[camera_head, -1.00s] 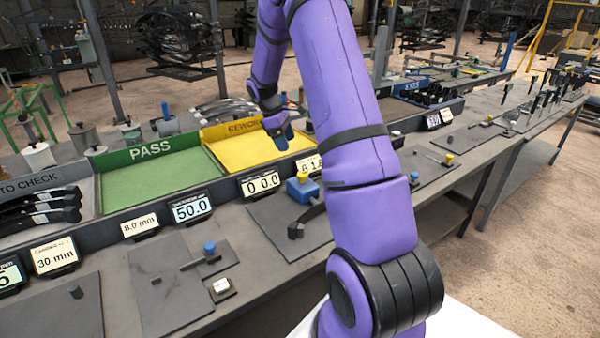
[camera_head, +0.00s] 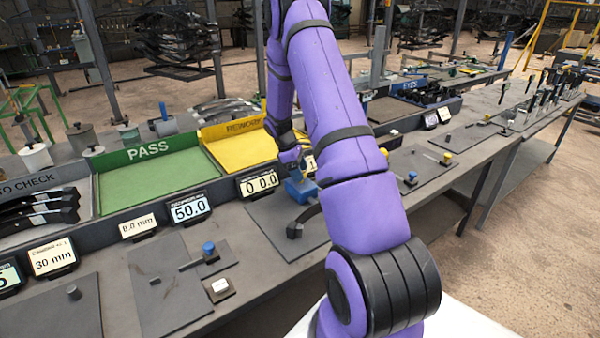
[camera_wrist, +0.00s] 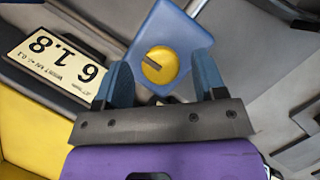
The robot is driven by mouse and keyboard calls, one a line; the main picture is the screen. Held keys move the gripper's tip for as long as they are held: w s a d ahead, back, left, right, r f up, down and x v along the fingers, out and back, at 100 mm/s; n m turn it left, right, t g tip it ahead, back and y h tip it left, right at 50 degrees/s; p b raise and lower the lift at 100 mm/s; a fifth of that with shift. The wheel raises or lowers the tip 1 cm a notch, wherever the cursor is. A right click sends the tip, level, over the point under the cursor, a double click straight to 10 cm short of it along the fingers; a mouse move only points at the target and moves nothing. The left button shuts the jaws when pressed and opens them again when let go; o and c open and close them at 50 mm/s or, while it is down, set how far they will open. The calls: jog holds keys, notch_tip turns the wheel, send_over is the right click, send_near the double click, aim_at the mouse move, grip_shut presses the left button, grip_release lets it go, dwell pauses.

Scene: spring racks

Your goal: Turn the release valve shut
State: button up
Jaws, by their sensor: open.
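A blue block (camera_head: 302,192) stands on a dark plate on the bench, beside the 0.0 display. In the wrist view the blue block (camera_wrist: 168,30) carries a round yellow knob (camera_wrist: 160,66) with a dark slot, which I take to be the release valve. My gripper (camera_wrist: 162,62) is open and empty, with its two blue fingers to the left and right of the knob in that view. I cannot tell whether the fingers touch it or how far above it they are. In the head view my gripper (camera_head: 291,166) is over the block and hides the knob.
The yellow REWORK tray (camera_head: 240,145) and green PASS tray (camera_head: 150,185) lie behind. A 50.0 display (camera_head: 191,209) and a blue-knobbed fixture (camera_head: 209,252) are to the left. More plates with knobs extend right.

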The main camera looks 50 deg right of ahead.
jog(key=shift+s+f, duration=0.1)
jog(key=shift+f, duration=0.2)
jog(key=shift+c, duration=0.4)
jog(key=c, duration=0.8)
